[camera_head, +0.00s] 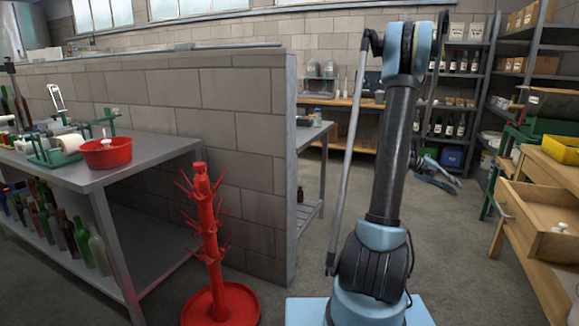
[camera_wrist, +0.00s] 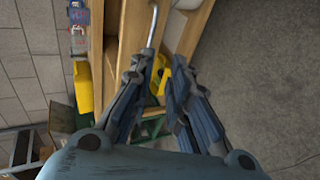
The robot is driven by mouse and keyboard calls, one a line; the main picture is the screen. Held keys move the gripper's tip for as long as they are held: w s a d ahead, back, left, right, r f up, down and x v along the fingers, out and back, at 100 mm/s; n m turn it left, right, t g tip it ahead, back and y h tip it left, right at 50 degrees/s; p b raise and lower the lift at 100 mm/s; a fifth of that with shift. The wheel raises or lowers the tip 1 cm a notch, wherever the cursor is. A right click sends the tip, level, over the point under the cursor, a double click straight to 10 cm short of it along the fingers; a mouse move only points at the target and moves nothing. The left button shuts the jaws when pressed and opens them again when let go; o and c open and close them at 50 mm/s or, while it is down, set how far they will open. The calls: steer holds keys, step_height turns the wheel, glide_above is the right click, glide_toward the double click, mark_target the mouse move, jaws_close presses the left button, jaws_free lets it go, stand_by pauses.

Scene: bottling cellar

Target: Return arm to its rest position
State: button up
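My arm (camera_head: 388,150) stands upright in the right half of the head view, its blue elbow at the top. My gripper (camera_head: 450,182) hangs beyond the arm, over the aisle, apart from the furniture around it. In the wrist view my gripper (camera_wrist: 162,72) shows its two dark fingers with a gap between the tips. It is open and nothing is held in it.
A wooden bench with an open drawer (camera_head: 540,235) and a yellow bin (camera_head: 562,149) stands at right. A red bottle tree (camera_head: 207,240) stands at left beside a metal table (camera_head: 150,158). A block wall (camera_head: 215,110) lies behind. Floor (camera_head: 450,250) right of my arm is clear.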

steer(key=s+a+r+n+t+y, duration=0.1)
steer(key=s+a+y, duration=0.15)
steer(key=a, duration=0.55)
steer(key=s+a+r+t+y, duration=0.15)
steer(key=s+a, duration=0.25)
steer(key=a, duration=0.4)
steer(key=s+a+r+n+t+y, duration=0.1)
steer(key=s+a+t, duration=0.15)
steer(key=a, duration=0.45)
steer(key=s+a+f+n+y, duration=0.1)
steer(key=s+a+f+y, duration=0.2)
steer(key=s+a, duration=0.5)
steer(key=s+a+f+n+y, duration=0.1)
steer(key=s+a+f+y, duration=0.3)
steer(key=s+a, duration=0.5)
steer(key=a, duration=0.4)
steer(key=shift+a+f+t, duration=0.2)
steer(key=shift+a+t, duration=0.05)
steer(key=shift+t, duration=0.15)
steer(key=shift+s, duration=0.1)
